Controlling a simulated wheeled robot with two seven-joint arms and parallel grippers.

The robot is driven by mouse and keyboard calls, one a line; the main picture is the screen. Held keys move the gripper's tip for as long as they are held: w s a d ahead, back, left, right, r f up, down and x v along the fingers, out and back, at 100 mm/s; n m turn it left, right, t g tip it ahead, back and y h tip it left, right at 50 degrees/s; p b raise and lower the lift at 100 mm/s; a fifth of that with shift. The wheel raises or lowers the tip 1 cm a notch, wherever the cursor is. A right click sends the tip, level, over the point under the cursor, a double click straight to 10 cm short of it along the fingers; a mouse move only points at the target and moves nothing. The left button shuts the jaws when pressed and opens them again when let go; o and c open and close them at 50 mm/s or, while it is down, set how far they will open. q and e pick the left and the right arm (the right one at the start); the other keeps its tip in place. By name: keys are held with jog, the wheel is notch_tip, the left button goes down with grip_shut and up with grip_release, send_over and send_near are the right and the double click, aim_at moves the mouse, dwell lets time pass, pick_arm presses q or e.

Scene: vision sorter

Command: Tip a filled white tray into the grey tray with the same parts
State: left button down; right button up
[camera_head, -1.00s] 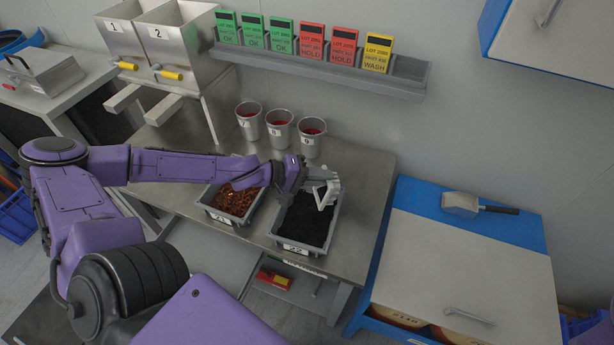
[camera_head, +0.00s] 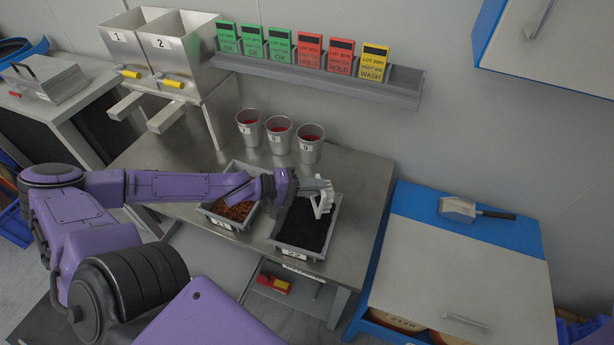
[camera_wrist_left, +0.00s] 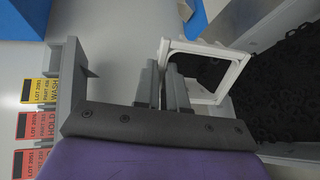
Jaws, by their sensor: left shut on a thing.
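My left gripper (camera_head: 305,187) is shut on a small white tray (camera_head: 323,203). The white tray is tilted on its side above the far part of a grey tray (camera_head: 278,243) that holds black parts. In the left wrist view the gripper fingers (camera_wrist_left: 167,85) grip one wall of the white tray (camera_wrist_left: 207,50), and the black parts lie at the right. The white tray's inside is dark, and I cannot tell whether parts are still in it. A second grey tray (camera_head: 222,221) with orange-brown parts stands to the left, partly hidden by my arm. My right gripper is out of view.
Three metal cups (camera_head: 279,138) stand behind the trays on the steel table (camera_head: 355,180). A wall rack (camera_head: 300,72) with coloured lot cards is above. Two hoppers (camera_head: 160,45) stand at the left. A blue-and-white cabinet (camera_head: 455,270) with a scoop (camera_head: 460,209) is at the right.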

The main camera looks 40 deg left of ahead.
pick_arm(q)
jog(key=shift+d+r, duration=0.1)
jog(key=shift+d, duration=0.05)
jog(key=shift+d, duration=0.1)
jog(key=shift+s+d+h, duration=0.15)
jog(key=shift+h, duration=0.15)
jog(key=shift+s+a+t, duration=0.15)
jog(key=shift+a+t, duration=0.05)
jog(key=shift+t, duration=0.1)
jog(key=shift+s+a+t+b, duration=0.2)
jog(key=shift+a+t+b, duration=0.1)
jog(key=shift+b, duration=0.15)
jog(key=shift+s+h+b, duration=0.1)
jog(key=shift+h+b, duration=0.2)
jog(key=shift+s+a+f+t+h+b, duration=0.35)
jog(key=shift+s+a+t+h+b, duration=0.25)
jog(key=shift+b, duration=0.5)
